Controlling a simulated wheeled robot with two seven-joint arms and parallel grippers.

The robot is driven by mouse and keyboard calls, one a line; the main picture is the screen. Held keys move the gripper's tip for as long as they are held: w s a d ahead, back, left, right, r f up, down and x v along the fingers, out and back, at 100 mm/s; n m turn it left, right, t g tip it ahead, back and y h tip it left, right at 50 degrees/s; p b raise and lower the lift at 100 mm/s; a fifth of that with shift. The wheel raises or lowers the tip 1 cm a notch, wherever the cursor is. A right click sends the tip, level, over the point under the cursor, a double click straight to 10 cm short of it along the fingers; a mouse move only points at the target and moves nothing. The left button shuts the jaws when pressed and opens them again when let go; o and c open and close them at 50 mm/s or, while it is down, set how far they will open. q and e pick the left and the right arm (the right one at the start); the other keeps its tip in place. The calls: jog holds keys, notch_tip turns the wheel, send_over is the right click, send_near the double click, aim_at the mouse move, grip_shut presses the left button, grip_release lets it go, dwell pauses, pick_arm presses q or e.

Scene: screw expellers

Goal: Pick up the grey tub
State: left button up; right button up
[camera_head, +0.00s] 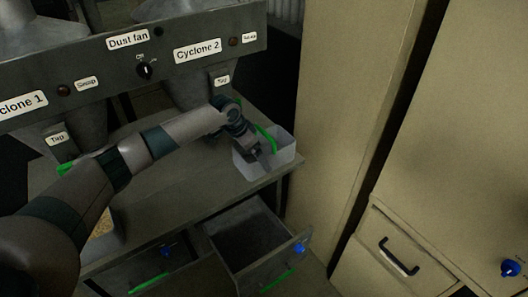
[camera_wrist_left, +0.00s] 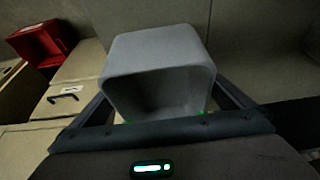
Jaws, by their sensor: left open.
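The grey tub (camera_head: 284,158) stands on the right end of the bench top below the Cyclone 2 outlet. It looks pale and open-topped, with a green strip near its back left rim. My right gripper is not in view.
The control panel (camera_head: 115,56) with cyclone labels hangs above the bench (camera_head: 190,178). An open drawer (camera_head: 258,240) juts out below the tub. A tall beige cabinet (camera_head: 345,90) stands close right of the tub. A red box (camera_wrist_left: 38,42) shows in the left wrist view.

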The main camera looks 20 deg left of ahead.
pick_arm(q)
jog(key=shift+w+d+r+p, duration=0.1)
jog(key=shift+w+d+p, duration=0.2)
jog(key=shift+w+d, duration=0.6)
jog(key=shift+w+p, duration=0.25)
jog(key=shift+p, duration=0.1)
jog(key=shift+f, duration=0.65)
jog(key=shift+w, duration=0.1)
jog(key=shift+c, duration=0.6)
jog(key=c, duration=0.8)
jog(key=shift+o, duration=0.2)
jog(key=shift+r+p, duration=0.2)
jog(key=shift+p, duration=0.15)
